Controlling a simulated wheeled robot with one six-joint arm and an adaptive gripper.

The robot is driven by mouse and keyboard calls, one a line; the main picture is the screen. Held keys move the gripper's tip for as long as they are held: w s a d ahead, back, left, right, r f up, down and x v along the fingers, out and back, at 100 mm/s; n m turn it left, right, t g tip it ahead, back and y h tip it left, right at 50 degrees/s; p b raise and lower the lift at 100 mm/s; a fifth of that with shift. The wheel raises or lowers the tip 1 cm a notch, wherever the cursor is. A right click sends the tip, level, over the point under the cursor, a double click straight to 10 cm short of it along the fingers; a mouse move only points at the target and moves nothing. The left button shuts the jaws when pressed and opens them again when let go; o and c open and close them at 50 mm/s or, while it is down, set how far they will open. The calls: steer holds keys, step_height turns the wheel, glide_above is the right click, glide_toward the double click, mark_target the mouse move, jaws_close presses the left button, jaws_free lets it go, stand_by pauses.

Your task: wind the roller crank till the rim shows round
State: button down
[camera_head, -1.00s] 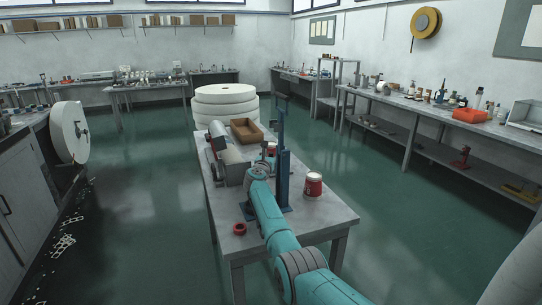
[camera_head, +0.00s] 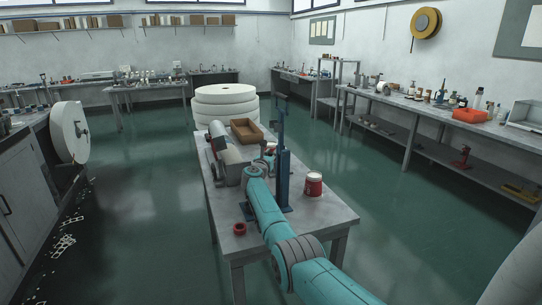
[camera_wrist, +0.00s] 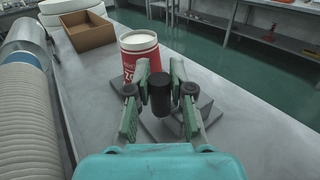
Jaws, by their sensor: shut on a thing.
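My gripper (camera_wrist: 161,108) is shut on a black cylindrical crank knob (camera_wrist: 160,92), which stands upright between the two green fingers in the wrist view. The rest of the crank is mostly hidden. A red paper cup (camera_wrist: 139,57) with a pale rim stands just beyond the knob, and its lower part is partly covered by a finger. The machine's rollers, one ribbed and pale (camera_wrist: 27,120), one smooth and metallic (camera_wrist: 22,40), lie at the left. In the head view my gripper is hard to make out beside the roller machine (camera_head: 227,158). The knob is hidden there.
A blue upright post (camera_head: 283,180) stands close to my arm. A red-and-white tin (camera_head: 313,184) and a small red ring (camera_head: 240,229) sit on the table (camera_head: 330,215). A brown tray (camera_head: 246,131) is at the far end, before large white rolls (camera_head: 226,108).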

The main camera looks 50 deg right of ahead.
steer(key=shift+f+m+g+h, duration=0.1)
steer(key=shift+m+g+h, duration=0.2)
steer(key=shift+m+g, duration=0.3)
steer(key=c, duration=1)
jaws_free()
steer(key=shift+a, duration=0.15)
steer(key=shift+v, duration=5.85)
